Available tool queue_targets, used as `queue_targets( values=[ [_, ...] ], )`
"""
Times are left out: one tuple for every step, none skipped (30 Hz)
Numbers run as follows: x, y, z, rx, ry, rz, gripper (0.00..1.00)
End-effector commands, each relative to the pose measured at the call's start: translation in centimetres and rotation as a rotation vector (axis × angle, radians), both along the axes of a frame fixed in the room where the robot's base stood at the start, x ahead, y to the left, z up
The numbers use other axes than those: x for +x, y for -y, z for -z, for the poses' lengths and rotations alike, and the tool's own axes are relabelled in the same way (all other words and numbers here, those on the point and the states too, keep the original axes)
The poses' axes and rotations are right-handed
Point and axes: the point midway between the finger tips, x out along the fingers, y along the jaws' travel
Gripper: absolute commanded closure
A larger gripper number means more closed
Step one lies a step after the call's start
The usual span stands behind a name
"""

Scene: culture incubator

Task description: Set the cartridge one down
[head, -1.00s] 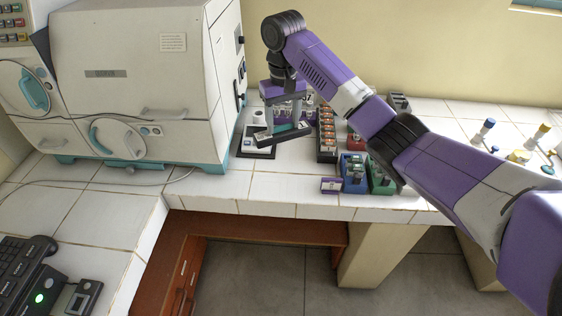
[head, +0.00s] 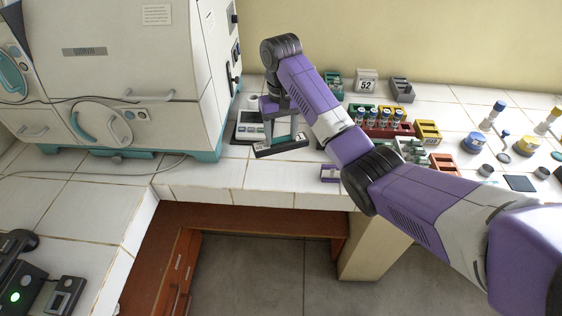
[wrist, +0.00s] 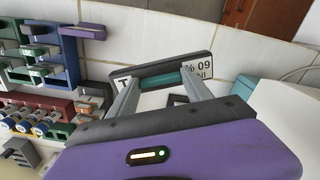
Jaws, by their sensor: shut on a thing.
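My gripper (head: 281,139) is shut on the cartridge (head: 284,148), a dark flat bar with a white lettered label. In the wrist view my gripper (wrist: 160,77) has a finger at each side of a teal middle part, and the cartridge (wrist: 197,66) shows its printed label at the right end. In the head view the cartridge is in front and to the right of a pale device with a small display (head: 249,127). It is over the white tiled bench (head: 240,176); I cannot tell whether it touches the tiles.
A small purple holder (head: 329,174) lies near the bench's front edge. Coloured racks with blue-capped vials (head: 372,118) stand to the right, partly behind my arm. The big incubator (head: 140,60) fills the left.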

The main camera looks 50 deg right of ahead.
Motion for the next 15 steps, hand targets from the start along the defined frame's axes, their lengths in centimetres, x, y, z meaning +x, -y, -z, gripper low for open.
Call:
queue_targets(
  values=[
    [0.0,0.0,1.4,0.001,-0.002,0.0,1.0],
    [-0.1,0.0,1.9,0.001,-0.003,0.001,1.0],
    [-0.1,0.0,2.5,0.0,-0.002,0.001,1.0],
    [0.0,0.0,2.9,0.0,-0.001,0.001,1.0],
    [0.0,0.0,3.1,0.0,-0.001,0.0,1.0],
    [0.0,0.1,3.4,-0.001,0.0,0.001,1.0],
    [0.0,0.1,3.7,0.0,0.0,0.0,1.0],
    [0.0,0.0,3.8,-0.001,0.0,0.0,1.0],
    [0.0,0.0,4.1,0.0,-0.001,0.0,1.0],
    [0.0,0.0,4.3,0.0,-0.001,0.0,1.0],
    [0.0,0.0,4.5,0.0,-0.001,0.0,1.0],
    [0.0,0.0,5.0,0.0,-0.001,0.0,1.0],
    [-0.1,0.0,5.4,0.0,-0.002,0.0,1.0],
    [-0.1,0.0,5.9,0.0,-0.002,0.001,1.0],
    [-0.1,0.0,6.5,0.0,-0.002,0.001,1.0]
  ],
)
